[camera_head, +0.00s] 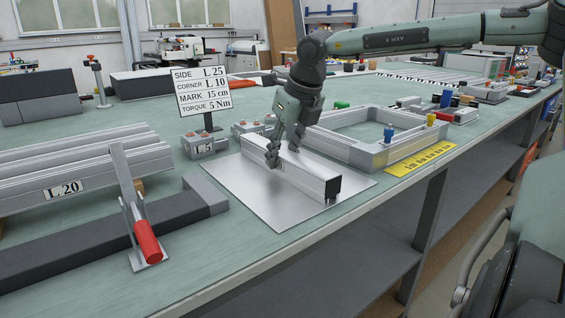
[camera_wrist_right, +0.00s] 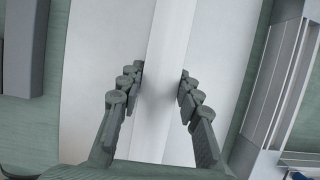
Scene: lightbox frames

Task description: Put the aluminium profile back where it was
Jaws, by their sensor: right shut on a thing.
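The aluminium profile (camera_head: 308,176) is a silver bar with a dark end. It lies lengthwise over a bare metal plate (camera_head: 240,180) near the table's front edge; I cannot tell whether it touches the plate. My right gripper (camera_head: 283,155) comes down from above and is shut on the profile toward its far end. In the right wrist view, the fingers (camera_wrist_right: 160,75) stand on either side of the pale profile (camera_wrist_right: 168,30). My left gripper is not in view.
Left are profiles labelled L.20 (camera_head: 80,180) and a red-handled clamp (camera_head: 147,240). A sign (camera_head: 202,90) and a box marked L.5 (camera_head: 204,145) stand behind the plate. Right is a rectangular profile frame (camera_head: 345,150) and a yellow strip (camera_head: 420,160).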

